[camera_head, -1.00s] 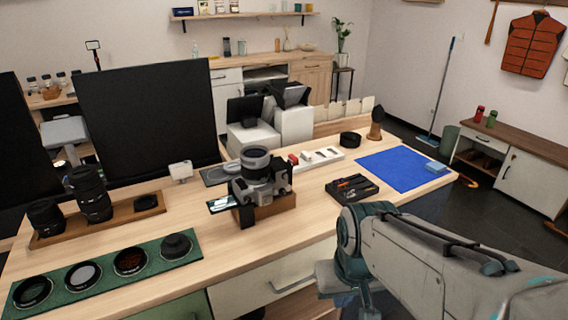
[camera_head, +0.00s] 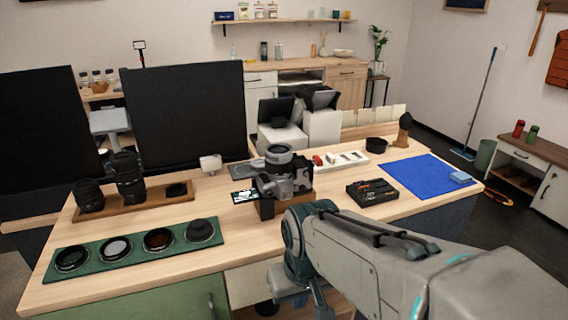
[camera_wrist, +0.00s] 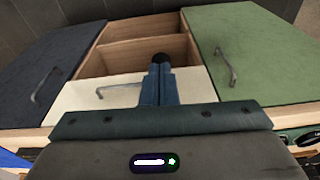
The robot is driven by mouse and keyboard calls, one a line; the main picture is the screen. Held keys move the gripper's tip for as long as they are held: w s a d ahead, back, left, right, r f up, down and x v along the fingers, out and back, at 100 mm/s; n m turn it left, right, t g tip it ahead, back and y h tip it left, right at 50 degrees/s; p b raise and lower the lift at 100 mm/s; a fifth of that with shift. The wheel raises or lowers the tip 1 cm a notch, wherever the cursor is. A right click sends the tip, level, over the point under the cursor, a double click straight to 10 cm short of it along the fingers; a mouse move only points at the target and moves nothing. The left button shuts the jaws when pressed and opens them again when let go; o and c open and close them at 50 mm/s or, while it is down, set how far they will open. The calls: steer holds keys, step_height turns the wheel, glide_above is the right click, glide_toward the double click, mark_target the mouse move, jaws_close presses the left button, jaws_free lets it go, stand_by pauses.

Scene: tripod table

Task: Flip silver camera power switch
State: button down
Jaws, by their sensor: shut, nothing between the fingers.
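The silver camera (camera_head: 280,172) stands on a small wooden block near the front edge of the table, its big lens pointing up. Its power switch is too small to make out. My gripper (camera_wrist: 160,62) is shut and empty in the wrist view, with its fingers together. It points at the cabinet front under the table, and no camera shows in that view. In the head view my arm's end is in front of and below the table edge near the silver camera, and the fingers cannot be made out there.
A green mat (camera_head: 138,246) with several round filters and a wooden tray (camera_head: 150,203) with lenses lie left. A black tool tray (camera_head: 371,192) and blue mat (camera_head: 425,176) lie right. The wrist view shows a white drawer front (camera_wrist: 90,95) and green door (camera_wrist: 245,50).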

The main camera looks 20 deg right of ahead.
steer(key=w+m+t+y+b, duration=0.2)
steer(key=w+m+t+y, duration=0.1)
steer(key=w+m+y, duration=0.7)
steer(key=w+d+r+m+t+h, duration=0.2)
steer(key=d+m+t, duration=0.4)
steer(key=d, duration=0.5)
steer(key=w+d+r+m+t+h+b, duration=0.1)
steer(key=w+d+r+m+t+h, duration=0.1)
steer(key=d+m+t, duration=0.4)
steer(key=w+d+t+h, duration=0.1)
steer(key=d+t, duration=0.1)
steer(key=d, duration=0.2)
steer(key=shift+w+d+r+h, duration=0.35)
steer(key=shift+h, duration=0.05)
